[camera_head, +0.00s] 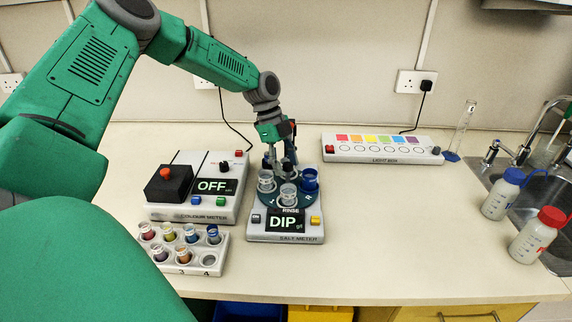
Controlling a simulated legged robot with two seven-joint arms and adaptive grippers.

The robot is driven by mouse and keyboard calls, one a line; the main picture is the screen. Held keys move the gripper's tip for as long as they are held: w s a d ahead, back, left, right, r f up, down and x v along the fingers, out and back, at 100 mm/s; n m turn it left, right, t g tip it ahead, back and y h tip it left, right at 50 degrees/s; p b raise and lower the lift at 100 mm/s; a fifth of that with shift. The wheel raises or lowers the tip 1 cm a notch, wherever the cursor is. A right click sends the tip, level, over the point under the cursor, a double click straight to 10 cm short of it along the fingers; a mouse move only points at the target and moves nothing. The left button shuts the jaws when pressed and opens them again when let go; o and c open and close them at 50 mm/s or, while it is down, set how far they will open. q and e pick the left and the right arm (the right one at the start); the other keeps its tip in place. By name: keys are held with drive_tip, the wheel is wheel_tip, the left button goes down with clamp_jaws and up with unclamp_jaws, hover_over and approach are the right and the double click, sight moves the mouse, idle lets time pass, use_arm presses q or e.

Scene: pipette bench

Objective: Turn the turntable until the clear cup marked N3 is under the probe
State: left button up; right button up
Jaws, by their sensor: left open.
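The turntable (270,200) is a dark teal disc on the white salt meter (285,233), whose display reads DIP with RINSE above it. A clear cup (266,182) stands at its left, another clear cup (288,195) at its front, and a blue cup (310,179) at its right. The cup marks are too small to read, so I cannot tell which is N3. My left gripper (277,162) is open and points down over the back part of the turntable. The gripper partly hides the probe area and the back of the disc. My right gripper is out of view.
The colour meter (197,187), showing OFF, stands left of the salt meter. A rack (213,268) of small coloured vials is in front of it. The light box (382,149) is behind to the right. Two bottles stand by the sink at right. The counter right of the salt meter is clear.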

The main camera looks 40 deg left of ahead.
use_arm(q)
wheel_tip(320, 180, up, 10)
drive_tip(key=shift+w+a+f, duration=0.1)
drive_tip(key=shift+f, duration=0.1)
idle(0.7)
